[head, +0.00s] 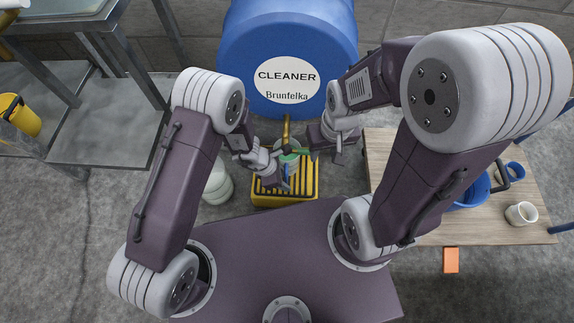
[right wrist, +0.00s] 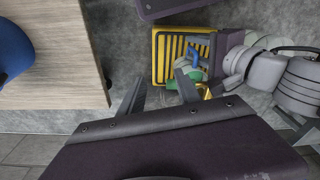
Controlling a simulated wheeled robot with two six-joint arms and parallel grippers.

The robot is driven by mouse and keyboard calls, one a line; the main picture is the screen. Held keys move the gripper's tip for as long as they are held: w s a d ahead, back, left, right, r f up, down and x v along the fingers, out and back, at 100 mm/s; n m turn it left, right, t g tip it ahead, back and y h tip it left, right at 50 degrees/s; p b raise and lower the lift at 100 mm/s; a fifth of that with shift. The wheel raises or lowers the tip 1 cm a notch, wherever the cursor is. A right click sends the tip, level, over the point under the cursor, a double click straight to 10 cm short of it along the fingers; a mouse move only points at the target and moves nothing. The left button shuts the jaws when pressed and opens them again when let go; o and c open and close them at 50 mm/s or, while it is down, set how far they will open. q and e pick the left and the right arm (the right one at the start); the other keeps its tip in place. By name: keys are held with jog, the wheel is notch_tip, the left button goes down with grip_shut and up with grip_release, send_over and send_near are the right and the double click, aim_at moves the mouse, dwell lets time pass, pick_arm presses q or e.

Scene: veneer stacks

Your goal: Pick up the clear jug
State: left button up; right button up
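The clear jug (head: 289,159) seems to stand on the yellow drip tray (head: 258,200) below the barrel's tap, with green showing in it; arms and tap partly hide it. Its green shows in the right wrist view (right wrist: 183,79), with a blue part like a handle (right wrist: 191,58). My left gripper (head: 285,181) is at the jug's near side, by the blue part; whether it is closed on it is not clear. My right gripper (head: 326,156) is to the right of the jug; in the right wrist view its fingers (right wrist: 160,92) are apart with nothing between them.
A large blue barrel (head: 290,28) labelled CLEANER stands behind, with a yellow tap (head: 287,131). A whitish container (head: 217,184) is left of the tray. A wooden table (head: 437,160) at right bears a blue bucket (head: 474,195) and a white mug (head: 522,213). A metal rack (head: 108,125) stands left.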

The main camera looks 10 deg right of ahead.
pick_arm(q)
grip_shut()
jog(key=shift+w, duration=0.1)
dwell(1.3)
